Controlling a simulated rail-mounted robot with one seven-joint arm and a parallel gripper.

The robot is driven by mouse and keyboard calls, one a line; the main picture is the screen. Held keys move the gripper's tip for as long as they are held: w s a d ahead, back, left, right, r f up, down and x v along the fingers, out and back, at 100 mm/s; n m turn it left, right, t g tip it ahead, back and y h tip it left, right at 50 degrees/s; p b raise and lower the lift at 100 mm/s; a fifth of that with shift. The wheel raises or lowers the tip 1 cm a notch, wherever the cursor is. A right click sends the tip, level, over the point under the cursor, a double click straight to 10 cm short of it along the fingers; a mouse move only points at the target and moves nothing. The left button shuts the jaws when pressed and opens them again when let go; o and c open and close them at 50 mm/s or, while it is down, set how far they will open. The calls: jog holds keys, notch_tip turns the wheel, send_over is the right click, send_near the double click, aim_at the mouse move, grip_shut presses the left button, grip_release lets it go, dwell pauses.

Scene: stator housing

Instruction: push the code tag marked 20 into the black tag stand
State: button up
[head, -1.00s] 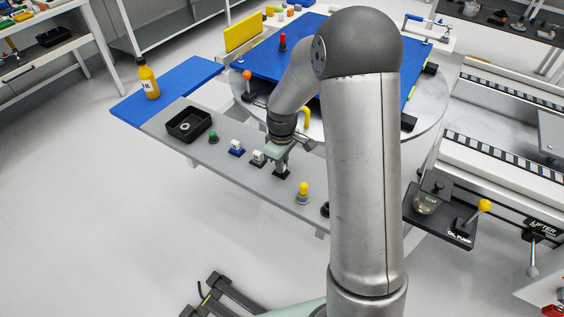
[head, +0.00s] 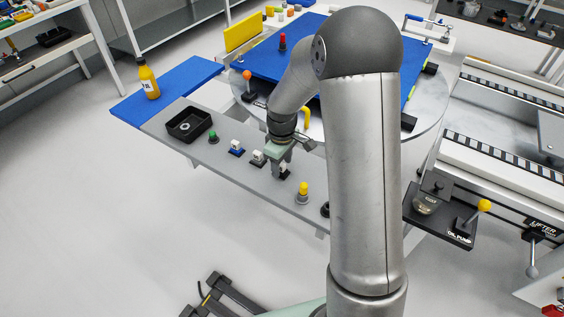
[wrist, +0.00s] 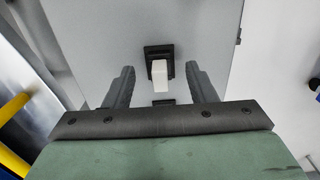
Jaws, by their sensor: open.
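My gripper (head: 280,169) is low over the grey bench, at a black stand (head: 287,175) that it partly hides. In the wrist view its two fingers (wrist: 159,70) are apart. A white tag (wrist: 162,76) stands in a square black stand (wrist: 158,51) between the fingertips, with a visible gap on each side. No number can be read on the tag. A small dark piece (wrist: 163,102) shows at the edge of the palm, mostly hidden. In the head view, a white tag (head: 258,156) stands just left of my gripper, and another white tag stands in a blue stand (head: 236,149).
A black tray (head: 188,124) and a green button (head: 213,137) are farther left on the bench (head: 228,170). A yellow-topped button (head: 303,190) is close on the right. An orange-knobbed lever (head: 248,80) and the blue-topped round table lie behind. The front strip of bench is clear.

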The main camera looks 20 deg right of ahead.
jog(key=shift+r, duration=0.2)
jog(key=shift+r+p, duration=1.45)
jog(key=shift+r, duration=0.55)
notch_tip(320, 180, up, 18)
jog(key=shift+f+b, duration=0.25)
jog(key=shift+b, duration=0.05)
dwell(0.7)
jog(key=s+f+m, duration=0.2)
jog(key=s+m, duration=0.2)
jog(key=s, duration=0.8)
jog(key=s+a+f+m, duration=0.1)
jog(key=s+f+m, duration=0.2)
jog(key=s, duration=1)
jog(key=shift+s+m, duration=0.3)
jog(key=shift+m, duration=0.4)
